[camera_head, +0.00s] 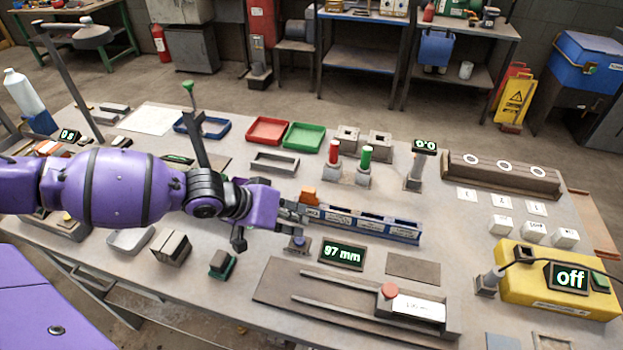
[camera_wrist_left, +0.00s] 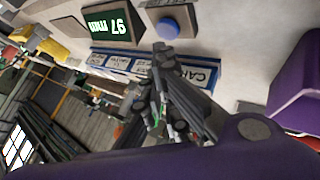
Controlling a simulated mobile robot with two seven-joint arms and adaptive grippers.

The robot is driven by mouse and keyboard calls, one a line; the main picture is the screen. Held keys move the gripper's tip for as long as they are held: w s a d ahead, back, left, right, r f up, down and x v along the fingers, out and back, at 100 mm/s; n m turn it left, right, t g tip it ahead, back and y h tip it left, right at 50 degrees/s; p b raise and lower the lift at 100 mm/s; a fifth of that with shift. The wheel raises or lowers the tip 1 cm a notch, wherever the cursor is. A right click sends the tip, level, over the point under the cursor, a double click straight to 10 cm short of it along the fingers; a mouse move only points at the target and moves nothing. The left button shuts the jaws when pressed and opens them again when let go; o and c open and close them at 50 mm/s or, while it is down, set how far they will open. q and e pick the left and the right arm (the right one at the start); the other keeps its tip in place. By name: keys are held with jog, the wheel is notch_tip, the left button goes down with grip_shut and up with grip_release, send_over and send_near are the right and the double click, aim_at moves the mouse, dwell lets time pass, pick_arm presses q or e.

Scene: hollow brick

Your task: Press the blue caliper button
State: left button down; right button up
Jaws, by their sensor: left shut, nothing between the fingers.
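The blue caliper button (camera_head: 298,242) sits on a small dark base just left of a display reading "97 mm" (camera_head: 342,255). In the left wrist view the round blue button (camera_wrist_left: 172,26) shows clear beside the display (camera_wrist_left: 107,25). My left gripper (camera_head: 300,211) is shut and empty, on the far side of the button in the head view. In the left wrist view its fingertips (camera_wrist_left: 165,52) are close to the button with a small gap in the picture; I cannot tell the height between them. My right gripper is out of view.
A long blue labelled rack (camera_head: 405,237) with an orange block (camera_head: 308,196) on it lies beside the left fingers. A yellow box reading "off" (camera_head: 520,284) stands at right.

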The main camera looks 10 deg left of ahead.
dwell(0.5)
pick_arm(q)
jog(key=shift+f, duration=0.45)
dwell(0.4)
